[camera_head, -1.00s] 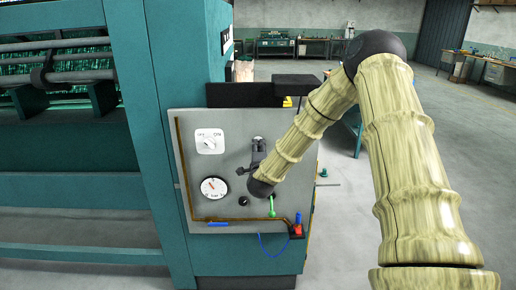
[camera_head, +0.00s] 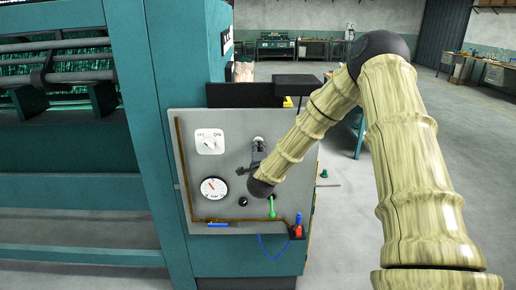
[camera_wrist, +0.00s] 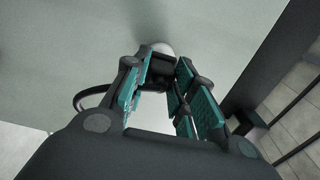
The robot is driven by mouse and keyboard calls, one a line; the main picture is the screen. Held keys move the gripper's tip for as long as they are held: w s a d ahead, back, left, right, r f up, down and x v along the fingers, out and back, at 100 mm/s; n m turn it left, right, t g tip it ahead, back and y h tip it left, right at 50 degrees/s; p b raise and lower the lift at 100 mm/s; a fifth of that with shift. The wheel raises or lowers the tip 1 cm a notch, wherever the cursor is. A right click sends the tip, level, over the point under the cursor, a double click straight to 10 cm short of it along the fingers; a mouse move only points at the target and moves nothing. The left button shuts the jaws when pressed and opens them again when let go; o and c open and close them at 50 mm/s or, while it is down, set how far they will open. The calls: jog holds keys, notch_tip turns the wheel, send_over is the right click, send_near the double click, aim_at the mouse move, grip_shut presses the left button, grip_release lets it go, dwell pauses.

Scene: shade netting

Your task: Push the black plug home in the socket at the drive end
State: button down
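My gripper (camera_head: 257,153) is at the grey panel, close under the pale round socket (camera_head: 258,142). In the wrist view my gripper (camera_wrist: 162,78) has its teal-padded fingers on both sides of the dark plug (camera_wrist: 160,70) and appears shut on it. The plug's far end is at the pale socket (camera_wrist: 163,48), against the panel face. How deep it sits is hidden by the fingers and the plug itself. A black cable (camera_wrist: 88,97) loops out to the left of the fingers.
The grey panel (camera_head: 190,165) carries a white OFF/ON switch (camera_head: 209,141), a pressure gauge (camera_head: 213,188), a black knob (camera_head: 243,201), a green lever (camera_head: 272,206) and a red-and-blue fitting (camera_head: 297,228). A dark ledge (camera_head: 296,81) juts out above. The floor to the right is open.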

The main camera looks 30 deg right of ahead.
jog(key=shift+w+d+b, duration=0.25)
jog(key=shift+w+b, duration=0.1)
jog(key=shift+b, duration=0.1)
jog(key=c, duration=1.1)
grip_release()
jog(key=v, duration=1.2)
jog(key=shift+d, duration=0.1)
